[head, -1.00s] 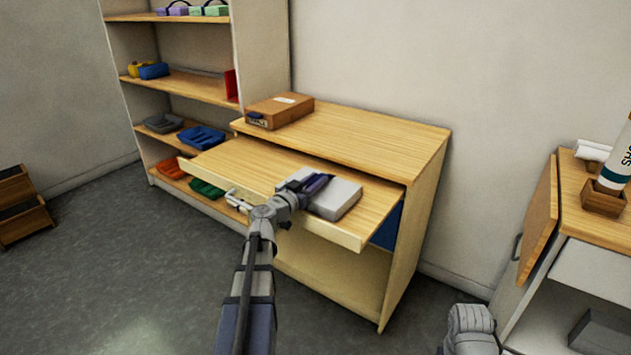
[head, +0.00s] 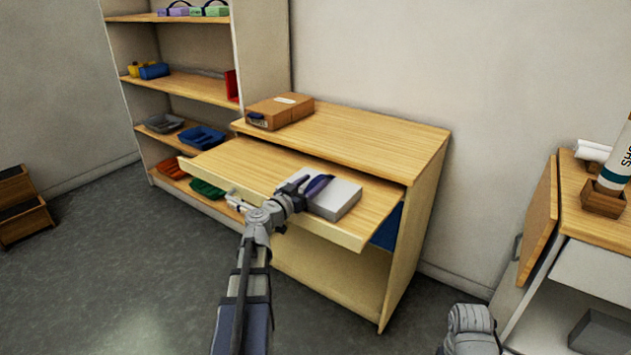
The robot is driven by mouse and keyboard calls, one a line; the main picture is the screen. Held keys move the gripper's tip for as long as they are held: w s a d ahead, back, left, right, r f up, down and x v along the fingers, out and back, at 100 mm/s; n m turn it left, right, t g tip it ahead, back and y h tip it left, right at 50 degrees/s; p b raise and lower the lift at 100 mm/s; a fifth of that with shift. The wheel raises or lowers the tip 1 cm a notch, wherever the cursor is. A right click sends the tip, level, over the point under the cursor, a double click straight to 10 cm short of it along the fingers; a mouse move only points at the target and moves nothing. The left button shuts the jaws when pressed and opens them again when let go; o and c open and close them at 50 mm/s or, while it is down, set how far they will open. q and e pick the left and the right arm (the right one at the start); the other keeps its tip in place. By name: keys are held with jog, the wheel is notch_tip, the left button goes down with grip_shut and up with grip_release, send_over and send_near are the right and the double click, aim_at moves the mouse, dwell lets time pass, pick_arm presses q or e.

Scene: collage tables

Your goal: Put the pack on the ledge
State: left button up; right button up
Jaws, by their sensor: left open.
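A pale grey box-shaped pack (head: 342,200) lies flat on the wooden pull-out ledge (head: 240,163) of the cabinet, near its right front corner. My left gripper (head: 322,186) is open at the left side of the pack, with its dark fingers close to the pack's upper left edge. The arm hides part of the pack's left end, and I cannot tell whether the fingers touch it. My right gripper is not in view.
A brown box (head: 280,110) sits on the cabinet top (head: 370,140), which is otherwise clear. A shelf unit with coloured trays (head: 202,137) stands at the left. At the right is a side cabinet with an open door (head: 537,220) and a white bottle (head: 617,165).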

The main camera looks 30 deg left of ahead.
pick_arm(q)
jog(key=s, duration=1)
jog(key=shift+a, duration=0.35)
